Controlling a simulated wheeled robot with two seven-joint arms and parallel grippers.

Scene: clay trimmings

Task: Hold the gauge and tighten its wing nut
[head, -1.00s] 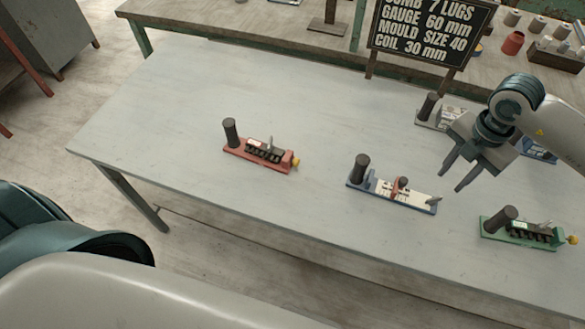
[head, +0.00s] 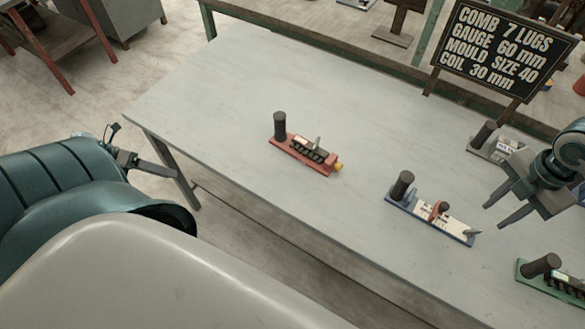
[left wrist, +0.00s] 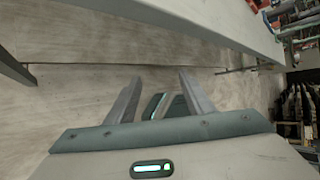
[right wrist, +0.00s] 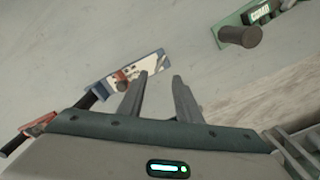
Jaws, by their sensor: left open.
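The gauge (head: 457,229) is a blue base with a white scale plate, lying on the grey table. It has an upright dark handle (head: 402,185) at its left end, a red slider (head: 436,213) with a dark knob, and a small grey piece (head: 472,233) at its right end. I cannot tell which piece is the wing nut. My right gripper (head: 494,216) is open and empty, above and to the right of the gauge. The gauge also shows beyond its fingers in the right wrist view (right wrist: 148,68). My left gripper (head: 165,170) is open and empty, beside the table's left edge.
A red-based tool (head: 302,156) stands left of the gauge. A green-based tool (head: 545,275) stands at the lower right and a grey-based one (head: 485,150) behind. A black sign (head: 505,50) reads "GAUGE 60 mm". The table's left half (head: 215,95) is mostly clear.

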